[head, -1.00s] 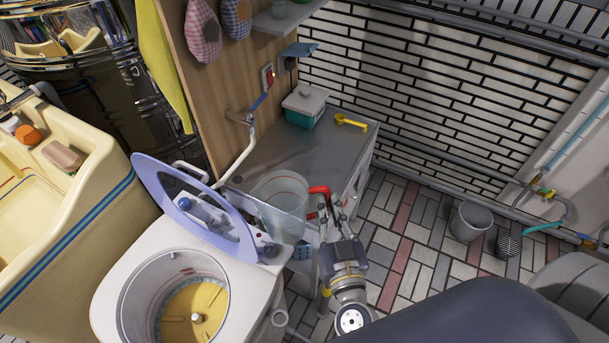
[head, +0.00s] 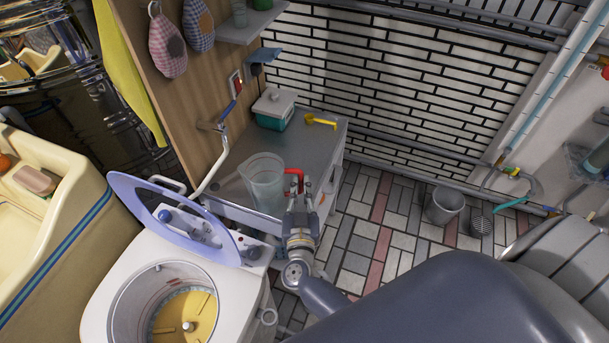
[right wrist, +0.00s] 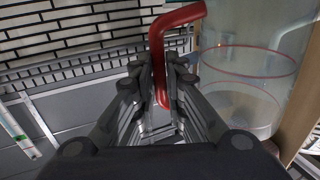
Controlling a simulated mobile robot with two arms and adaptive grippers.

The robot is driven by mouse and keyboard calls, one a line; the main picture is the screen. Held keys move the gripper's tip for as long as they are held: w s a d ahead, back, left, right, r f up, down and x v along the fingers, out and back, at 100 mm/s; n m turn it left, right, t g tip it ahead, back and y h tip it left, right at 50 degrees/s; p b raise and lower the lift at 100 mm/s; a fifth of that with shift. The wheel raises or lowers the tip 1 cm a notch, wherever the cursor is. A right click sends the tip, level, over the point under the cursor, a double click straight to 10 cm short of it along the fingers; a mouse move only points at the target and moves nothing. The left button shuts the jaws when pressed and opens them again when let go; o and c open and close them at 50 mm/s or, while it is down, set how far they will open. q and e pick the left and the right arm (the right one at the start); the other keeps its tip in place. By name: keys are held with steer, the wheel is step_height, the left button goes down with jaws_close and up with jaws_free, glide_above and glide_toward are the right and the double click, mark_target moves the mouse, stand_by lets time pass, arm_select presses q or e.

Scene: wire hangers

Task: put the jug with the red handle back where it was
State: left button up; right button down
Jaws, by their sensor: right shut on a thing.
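The clear jug (head: 263,186) with the red handle (head: 296,176) is upright at the front part of the grey worktop (head: 240,152). I cannot tell whether its base touches the worktop. My right gripper (head: 298,192) is shut on the red handle, on the jug's right side. In the right wrist view the red handle (right wrist: 160,60) runs down between the fingers, and the clear jug body (right wrist: 250,75) is to the right. My left gripper is not in view.
A teal box (head: 273,109) with a white lid and a yellow scoop (head: 320,120) are at the worktop's back. An open washing machine (head: 107,285) with a raised lid (head: 135,196) is front left. A grey bucket (head: 444,205) stands on the floor at right.

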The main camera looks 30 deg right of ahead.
steer(key=w+d+f+b, duration=0.1)
steer(key=w+d+b, duration=0.1)
steer(key=w+d+f+b, duration=0.1)
steer(key=w+d+b, duration=0.1)
steer(key=b, duration=0.1)
steer(key=w+d+f+b, duration=0.2)
steer(key=w+d, duration=0.1)
steer(key=shift+w+b, duration=0.1)
steer(key=shift+b, duration=0.2)
steer(key=shift+f+b, duration=0.3)
steer(key=shift+b, duration=0.1)
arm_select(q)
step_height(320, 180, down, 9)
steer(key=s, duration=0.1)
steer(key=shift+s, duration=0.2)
arm_select(e)
steer(key=shift+r, duration=0.1)
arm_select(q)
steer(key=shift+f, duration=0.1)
arm_select(e)
steer(key=c, duration=1.6)
jaws_free()
steer(key=shift+c, duration=0.2)
